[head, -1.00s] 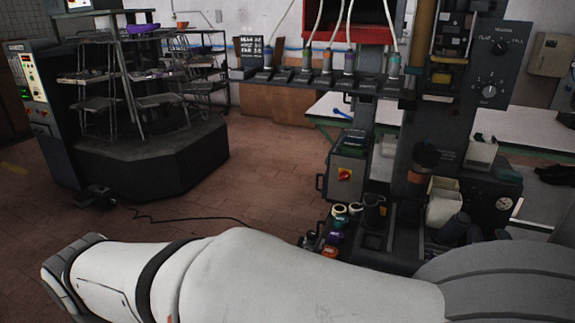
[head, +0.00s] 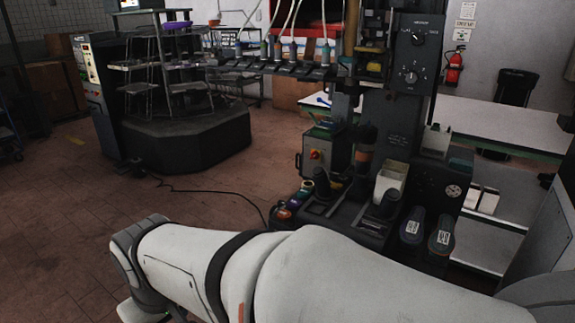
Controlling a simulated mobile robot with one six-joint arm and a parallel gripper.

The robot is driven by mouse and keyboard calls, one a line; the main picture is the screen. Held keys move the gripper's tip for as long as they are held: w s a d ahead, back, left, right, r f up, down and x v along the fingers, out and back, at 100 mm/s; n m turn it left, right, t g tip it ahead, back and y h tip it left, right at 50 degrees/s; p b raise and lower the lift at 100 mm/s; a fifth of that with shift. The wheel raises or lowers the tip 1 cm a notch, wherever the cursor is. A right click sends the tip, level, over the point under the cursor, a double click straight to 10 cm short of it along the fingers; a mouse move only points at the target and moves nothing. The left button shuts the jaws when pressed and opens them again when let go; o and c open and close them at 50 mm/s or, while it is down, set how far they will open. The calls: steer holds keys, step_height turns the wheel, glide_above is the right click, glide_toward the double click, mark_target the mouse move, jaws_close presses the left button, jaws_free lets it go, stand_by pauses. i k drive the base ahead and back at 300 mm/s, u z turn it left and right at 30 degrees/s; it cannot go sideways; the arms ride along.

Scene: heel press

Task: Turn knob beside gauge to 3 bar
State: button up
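A small round gauge with a pale face (head: 453,190) sits on the dark lower right side of the heel press (head: 376,133). It is too small to read, and I cannot make out a knob beside it. Higher up, a grey panel (head: 413,55) carries an upper black knob (head: 417,38) and a lower knob (head: 410,78). A red switch (head: 314,154) is on a grey box left of the press column. My white arm crosses the lower foreground, in front of the press base. My gripper is not in view.
Two dark containers with white labels, a left one (head: 412,226) and a right one (head: 441,235), stand below the gauge. A white bin (head: 390,180) is on the press. A white table (head: 500,122) lies behind right. A rack machine (head: 185,130) stands left, with open floor before it.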

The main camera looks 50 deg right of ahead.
mark_target(422, 184)
steer(key=z, duration=0.05)
steer(key=k, duration=0.9)
steer(key=z, duration=2.6)
steer(key=i, duration=1)
steer(key=z, duration=0.05)
